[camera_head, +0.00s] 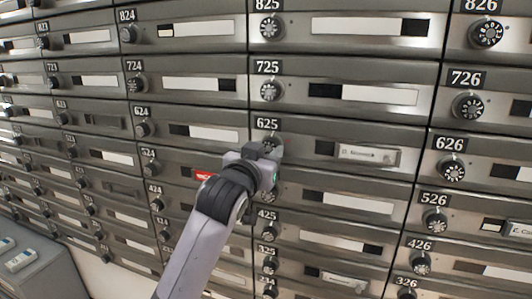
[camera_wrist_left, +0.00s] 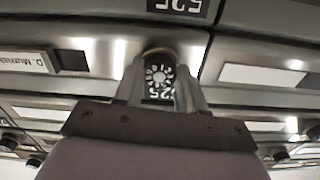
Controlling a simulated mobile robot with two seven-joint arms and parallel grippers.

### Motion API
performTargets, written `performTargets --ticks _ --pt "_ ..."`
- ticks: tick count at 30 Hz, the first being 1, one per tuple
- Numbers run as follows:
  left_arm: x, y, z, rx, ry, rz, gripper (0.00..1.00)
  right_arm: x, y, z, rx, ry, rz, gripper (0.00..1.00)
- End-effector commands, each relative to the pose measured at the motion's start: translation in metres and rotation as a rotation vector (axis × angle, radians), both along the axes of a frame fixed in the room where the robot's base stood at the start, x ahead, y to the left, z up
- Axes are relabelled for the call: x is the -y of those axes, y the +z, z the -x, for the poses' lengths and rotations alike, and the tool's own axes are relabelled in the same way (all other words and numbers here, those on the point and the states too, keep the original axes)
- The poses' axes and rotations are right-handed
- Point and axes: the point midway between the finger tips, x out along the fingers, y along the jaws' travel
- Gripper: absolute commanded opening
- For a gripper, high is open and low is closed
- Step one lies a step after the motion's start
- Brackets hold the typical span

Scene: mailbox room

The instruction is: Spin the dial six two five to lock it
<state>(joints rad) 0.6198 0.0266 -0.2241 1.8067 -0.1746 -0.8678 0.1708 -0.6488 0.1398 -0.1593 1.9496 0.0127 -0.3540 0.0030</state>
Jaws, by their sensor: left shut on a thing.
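The box labelled 625 (camera_head: 267,124) is near the middle of the head view. My left gripper (camera_head: 270,151) is at its dial and mostly hides it there. In the left wrist view, which is upside down, the round dial (camera_wrist_left: 159,75) with white numbers sits between the two fingers of my left gripper (camera_wrist_left: 160,82). The fingers are shut on the dial's sides. The number under the pointer is too small to read. My right gripper is in neither view.
Rows of grey mailboxes with similar dials surround it, such as 725 (camera_head: 270,90) above and 626 (camera_head: 452,170) to the right. A name plate (camera_head: 366,155) is on box 625. A grey cabinet (camera_head: 40,272) stands at lower left.

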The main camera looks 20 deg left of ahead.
Motion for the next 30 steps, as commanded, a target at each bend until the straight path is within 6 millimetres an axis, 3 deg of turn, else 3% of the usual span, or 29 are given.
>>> performTargets --ticks 30 --pt "-0.0028 0.0023 -0.0001 0.033 0.001 -0.949 0.09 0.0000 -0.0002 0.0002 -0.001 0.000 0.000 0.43"
